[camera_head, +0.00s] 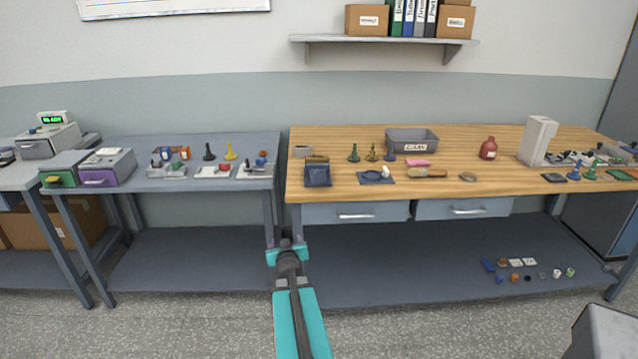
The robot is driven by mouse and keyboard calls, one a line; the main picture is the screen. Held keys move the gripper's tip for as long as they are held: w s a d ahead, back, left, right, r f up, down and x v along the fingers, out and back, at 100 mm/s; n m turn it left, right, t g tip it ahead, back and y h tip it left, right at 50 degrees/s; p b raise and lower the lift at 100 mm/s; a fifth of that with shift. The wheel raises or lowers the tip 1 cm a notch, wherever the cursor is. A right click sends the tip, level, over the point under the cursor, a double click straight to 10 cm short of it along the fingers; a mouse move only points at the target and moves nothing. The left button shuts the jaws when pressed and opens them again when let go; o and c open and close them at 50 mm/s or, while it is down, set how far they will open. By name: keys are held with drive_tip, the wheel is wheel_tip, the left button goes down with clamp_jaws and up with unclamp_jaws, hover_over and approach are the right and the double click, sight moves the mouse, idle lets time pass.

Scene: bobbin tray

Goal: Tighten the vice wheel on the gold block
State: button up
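My teal and dark grey arm rises from the bottom centre of the head view. My gripper (287,243) is at its far end, in front of the gap between the grey table and the wooden bench. Its fingers are too small to show whether they are open or shut. I cannot clearly make out a vice wheel. A dark blue item with a brownish-gold top (317,159) stands at the bench's front left; I cannot tell if this is the vice with the gold block. Small fixtures, one grey (166,171), lie on the grey table. My gripper appears apart from all of them.
The wooden bench (470,139) holds a grey bin (412,135), a red bottle (488,149), a white stand (537,141) and several small parts. The grey table (190,142) carries purple (108,168) and green (62,168) drawer boxes. Small parts lie on the bench's lower shelf.

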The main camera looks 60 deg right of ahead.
sight(318, 178)
drive_tip(key=s+d+r+h, duration=0.2)
drive_tip(key=s+d+r, duration=0.2)
drive_tip(key=r, duration=0.3)
drive_tip(key=s+d+r+m+t+h, duration=0.1)
drive_tip(key=s+d+r+h, duration=0.1)
drive_tip(key=d+r, duration=0.4)
drive_tip(key=shift+s+d+r+t+b, duration=0.3)
drive_tip(key=shift+s+r+b, duration=0.05)
drive_tip(key=shift+s+r, duration=0.45)
drive_tip(key=shift+d, duration=0.1)
drive_tip(key=shift+p+x, duration=1.1)
drive_tip(key=shift+x, duration=5.7)
drive_tip(key=shift+c, duration=0.4)
drive_tip(key=c, duration=1)
